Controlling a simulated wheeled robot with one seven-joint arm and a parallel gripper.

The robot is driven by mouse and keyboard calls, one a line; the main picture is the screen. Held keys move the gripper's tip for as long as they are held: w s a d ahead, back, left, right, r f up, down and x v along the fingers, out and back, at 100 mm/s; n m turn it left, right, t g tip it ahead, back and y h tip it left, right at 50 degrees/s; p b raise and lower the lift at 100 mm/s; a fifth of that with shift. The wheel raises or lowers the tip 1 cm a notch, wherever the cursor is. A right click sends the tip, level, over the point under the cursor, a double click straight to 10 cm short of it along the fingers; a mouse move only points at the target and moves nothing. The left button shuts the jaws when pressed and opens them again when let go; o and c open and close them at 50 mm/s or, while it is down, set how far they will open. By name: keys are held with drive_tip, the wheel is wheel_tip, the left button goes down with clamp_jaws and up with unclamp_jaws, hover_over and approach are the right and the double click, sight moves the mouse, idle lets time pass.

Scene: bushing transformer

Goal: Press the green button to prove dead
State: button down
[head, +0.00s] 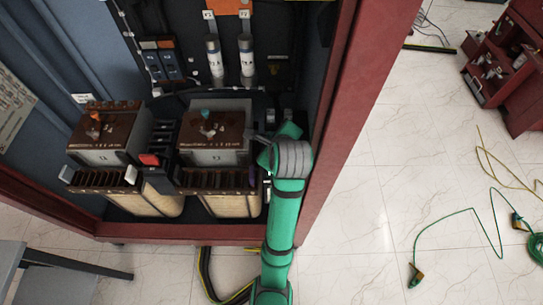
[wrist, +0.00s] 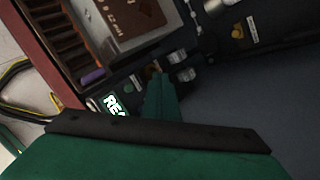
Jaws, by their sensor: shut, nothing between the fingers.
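My gripper (wrist: 160,84) shows in the wrist view as green fingers closed together, with nothing between them. Its tips are close to a dark panel beside two small silver cylinders (wrist: 182,66). Whether the tips touch the panel cannot be told. In the head view my green arm reaches into the cabinet's right side, and its wrist hides the fingertips.
The dark red cabinet frame (head: 348,110) stands close to the right of my arm. Two brown-topped transformers (head: 108,130) (head: 205,122) sit left of it. A purple piece (wrist: 92,76) lies near the display. Cables (head: 455,212) lie on the tiled floor at right.

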drive_tip(key=shift+f, duration=0.1)
wheel_tip(320, 180, down, 8)
drive_tip(key=shift+s+d+r, duration=0.1)
drive_tip(key=shift+f, duration=0.4)
idle(1.9)
drive_tip(key=shift+f, duration=0.2)
drive_tip(key=shift+f, duration=0.25)
